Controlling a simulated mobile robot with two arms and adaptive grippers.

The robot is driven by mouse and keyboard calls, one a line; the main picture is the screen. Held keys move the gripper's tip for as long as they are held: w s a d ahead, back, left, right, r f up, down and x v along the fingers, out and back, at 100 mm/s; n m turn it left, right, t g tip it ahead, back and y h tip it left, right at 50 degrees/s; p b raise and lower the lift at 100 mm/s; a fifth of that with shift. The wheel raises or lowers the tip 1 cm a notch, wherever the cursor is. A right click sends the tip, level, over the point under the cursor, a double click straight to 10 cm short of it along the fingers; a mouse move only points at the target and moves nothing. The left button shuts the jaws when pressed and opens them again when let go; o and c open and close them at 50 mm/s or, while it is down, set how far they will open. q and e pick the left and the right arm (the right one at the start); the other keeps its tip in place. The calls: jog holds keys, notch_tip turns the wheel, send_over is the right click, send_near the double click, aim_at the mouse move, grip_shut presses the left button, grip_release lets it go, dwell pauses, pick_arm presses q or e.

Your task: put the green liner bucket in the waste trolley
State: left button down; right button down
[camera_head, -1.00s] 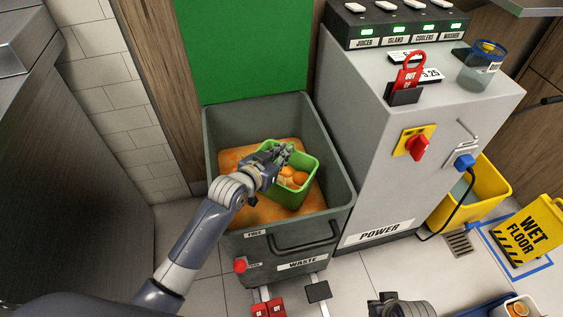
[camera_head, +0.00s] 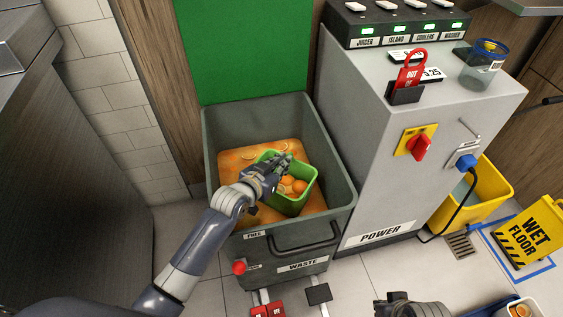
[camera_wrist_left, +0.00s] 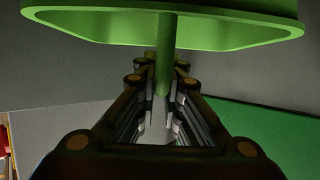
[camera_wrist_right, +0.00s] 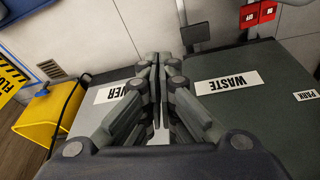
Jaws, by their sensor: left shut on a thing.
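The green liner bucket (camera_head: 296,206) is inside the grey waste trolley (camera_head: 340,180), with orange pieces showing in it. It looks roughly upright; I cannot tell whether its base rests on the orange waste below. My left gripper (camera_head: 280,165) is shut on the bucket at its upper left side. In the left wrist view a green bar of the bucket (camera_wrist_left: 167,50) runs between the fingers, below the wide green rim. My right gripper (camera_wrist_right: 163,65) is shut and empty, and only part of it shows at the bottom of the head view.
The grey power cabinet (camera_head: 370,190) stands close against the trolley's right side. A tiled wall (camera_head: 120,110) is on the left and a green panel (camera_head: 250,50) behind. A yellow bucket (camera_head: 485,190) and wet floor sign (camera_head: 530,232) stand at the right.

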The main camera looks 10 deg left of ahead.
pick_arm(q)
jog(key=c, duration=1.8)
grip_release()
jog(key=shift+o, duration=0.4)
pick_arm(e)
jog(key=shift+r, duration=0.2)
